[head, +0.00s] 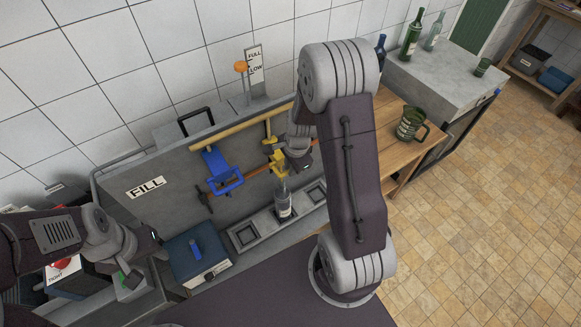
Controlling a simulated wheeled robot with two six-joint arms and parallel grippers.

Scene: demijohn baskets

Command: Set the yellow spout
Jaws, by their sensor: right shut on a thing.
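The yellow spout (278,160) hangs on the front of the grey filling station, just above a clear bottle (283,201). My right gripper (289,164) is shut on the yellow spout, reaching it from the right; my arm hides part of the contact. The bottle stands upright below the spout in a row of square sockets (246,236). I cannot tell whether the spout's tip touches the bottle's mouth. My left gripper (128,279) is low at the left, away from the spout; its finger opening is unclear.
A blue spout (226,180) hangs left of the yellow one. A blue-topped box (196,256) stands below the FILL sign (146,187). An orange-knobbed lever (241,67) rises behind. A green jug (410,124) is on the wooden table at right. Green bottles (411,37) stand on the grey counter.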

